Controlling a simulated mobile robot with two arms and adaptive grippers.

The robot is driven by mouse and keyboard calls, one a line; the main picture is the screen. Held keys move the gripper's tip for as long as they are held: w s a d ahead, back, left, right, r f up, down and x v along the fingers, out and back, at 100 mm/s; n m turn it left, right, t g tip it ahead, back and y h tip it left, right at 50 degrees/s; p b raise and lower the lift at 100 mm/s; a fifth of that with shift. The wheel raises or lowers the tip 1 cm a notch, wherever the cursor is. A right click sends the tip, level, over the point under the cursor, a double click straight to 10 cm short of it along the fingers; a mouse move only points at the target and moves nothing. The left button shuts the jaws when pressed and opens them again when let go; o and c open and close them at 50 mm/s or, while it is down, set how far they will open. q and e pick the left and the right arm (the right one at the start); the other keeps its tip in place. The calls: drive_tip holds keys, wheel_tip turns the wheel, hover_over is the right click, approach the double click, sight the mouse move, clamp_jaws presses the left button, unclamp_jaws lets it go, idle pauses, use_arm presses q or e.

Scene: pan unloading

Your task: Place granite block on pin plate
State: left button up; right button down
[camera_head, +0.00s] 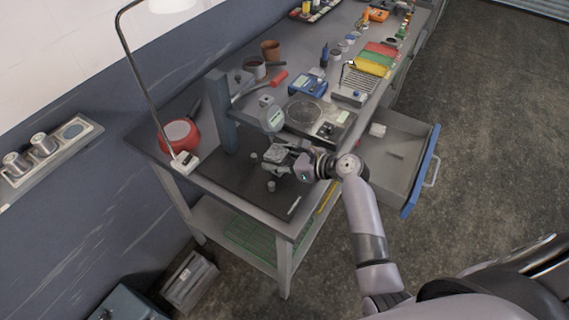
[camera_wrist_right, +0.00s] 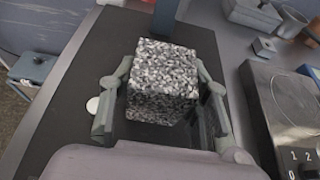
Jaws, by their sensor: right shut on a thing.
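The granite block (camera_wrist_right: 163,80) is a speckled black, white and grey cube, large in the right wrist view. My right gripper (camera_wrist_right: 160,108) is shut on it, with one finger on each side. In the head view the block (camera_head: 274,152) shows small in the right gripper (camera_head: 283,157), over the dark mat (camera_head: 240,181) at the near end of the bench. I cannot tell its exact height above the mat. No pin plate can be made out with certainty; small grey pin-like cylinders (camera_head: 271,186) stand on the mat. My left gripper is out of view.
A blue-grey post (camera_head: 222,112) stands behind the block. A dial gauge (camera_head: 271,116) and a hotplate-like device (camera_head: 318,119) are close to the right. A red round pot (camera_head: 180,135) and lamp are at left. An open drawer (camera_head: 428,172) juts out at right.

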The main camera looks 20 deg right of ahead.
drive_tip(key=shift+w+a, duration=0.4)
drive_tip(key=shift+w, duration=0.2)
drive_tip(key=shift+f+b, duration=0.45)
drive_tip(key=shift+f, duration=0.3)
drive_tip(key=shift+a+f, duration=0.1)
drive_tip(key=shift+f, duration=0.15)
drive_tip(key=c, duration=0.9)
unclamp_jaws()
drive_tip(key=shift+o, duration=0.4)
drive_tip(key=shift+f, duration=0.1)
drive_tip(key=v, duration=1.2)
